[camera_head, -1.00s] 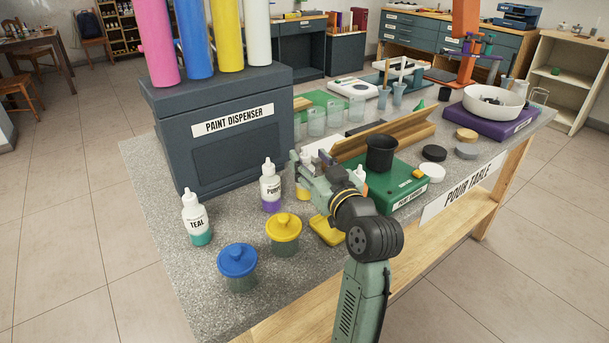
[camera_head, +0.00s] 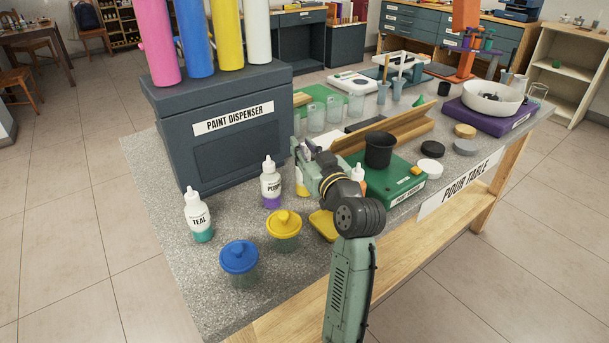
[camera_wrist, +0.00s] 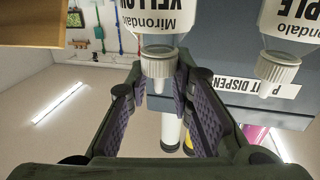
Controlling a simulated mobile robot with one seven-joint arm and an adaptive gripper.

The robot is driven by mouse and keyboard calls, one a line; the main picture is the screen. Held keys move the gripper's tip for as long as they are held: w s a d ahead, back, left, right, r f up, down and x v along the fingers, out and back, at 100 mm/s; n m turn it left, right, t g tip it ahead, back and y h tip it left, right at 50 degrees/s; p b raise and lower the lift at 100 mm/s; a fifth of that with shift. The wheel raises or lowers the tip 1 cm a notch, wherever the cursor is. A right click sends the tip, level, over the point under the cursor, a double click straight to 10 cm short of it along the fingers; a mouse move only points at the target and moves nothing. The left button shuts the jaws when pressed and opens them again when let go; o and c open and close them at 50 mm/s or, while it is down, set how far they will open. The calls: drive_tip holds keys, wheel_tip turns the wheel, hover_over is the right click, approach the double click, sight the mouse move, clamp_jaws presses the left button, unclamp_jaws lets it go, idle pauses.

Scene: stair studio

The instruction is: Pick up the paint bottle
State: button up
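Several white paint bottles stand on the speckled table. The teal bottle (camera_head: 198,216) is at the front left, and the purple bottle (camera_head: 271,184) is right of it. A yellow-labelled bottle (camera_wrist: 160,15) is upside down in the wrist view, with its white cap (camera_wrist: 158,58) between my fingertips. In the head view, this bottle (camera_head: 301,184) is mostly hidden behind my gripper (camera_head: 304,155). Another bottle with an orange base (camera_head: 359,178) is partly hidden behind my arm. My gripper (camera_wrist: 163,85) is open, its purple-padded fingers on either side of the yellow bottle's cap; contact is unclear.
Blue-lidded (camera_head: 239,262) and yellow-lidded (camera_head: 284,230) cups stand at the front. The dark paint dispenser (camera_head: 220,140) is behind the bottles. A green scale (camera_head: 400,186) with a black cup (camera_head: 379,150) and a wooden trough (camera_head: 400,130) are to the right.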

clamp_jaws()
idle(0.6)
